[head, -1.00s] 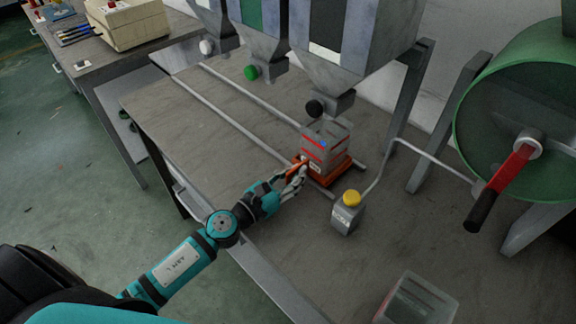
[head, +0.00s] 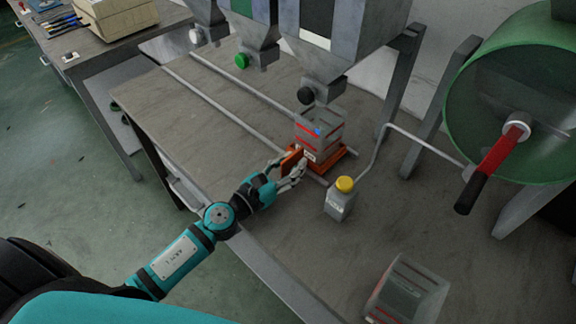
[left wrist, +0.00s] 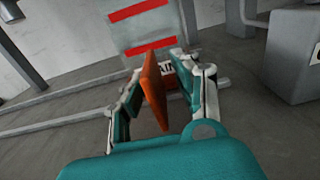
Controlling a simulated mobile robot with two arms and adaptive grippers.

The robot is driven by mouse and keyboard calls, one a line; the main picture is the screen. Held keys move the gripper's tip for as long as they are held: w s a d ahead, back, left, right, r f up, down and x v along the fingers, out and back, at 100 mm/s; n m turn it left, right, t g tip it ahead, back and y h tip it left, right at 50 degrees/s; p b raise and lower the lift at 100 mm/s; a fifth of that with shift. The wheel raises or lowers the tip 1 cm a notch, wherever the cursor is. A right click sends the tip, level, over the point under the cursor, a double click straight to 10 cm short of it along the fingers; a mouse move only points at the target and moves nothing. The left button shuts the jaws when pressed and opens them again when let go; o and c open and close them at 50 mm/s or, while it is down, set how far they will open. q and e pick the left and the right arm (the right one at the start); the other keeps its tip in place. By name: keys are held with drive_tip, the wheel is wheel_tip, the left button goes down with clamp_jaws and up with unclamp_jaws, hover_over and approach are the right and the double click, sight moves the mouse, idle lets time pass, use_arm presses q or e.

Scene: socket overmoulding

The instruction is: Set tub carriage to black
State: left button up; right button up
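The tub carriage (head: 334,161) is an orange base on the rails, carrying a grey tub (head: 326,127) with red stripes. It stands beneath the hopper outlet with the black knob (head: 306,95). An upright orange handle plate (head: 291,160) faces my left gripper (head: 290,174). In the left wrist view, the plate (left wrist: 154,91) stands between the two fingers of my left gripper (left wrist: 160,95), with a visible gap on its right side. The gripper is open around the plate. My right gripper is in neither view.
Hoppers with green (head: 241,61) and white (head: 196,37) knobs stand farther left along the rails (head: 232,88). A yellow-capped grey box (head: 340,198) is right of the gripper. Another tub (head: 408,290) lies at the front right. A red-handled green drum (head: 510,100) is at right.

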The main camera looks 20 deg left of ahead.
use_arm(q)
drive_tip(key=v, duration=1.2)
drive_tip(key=shift+d, duration=0.1)
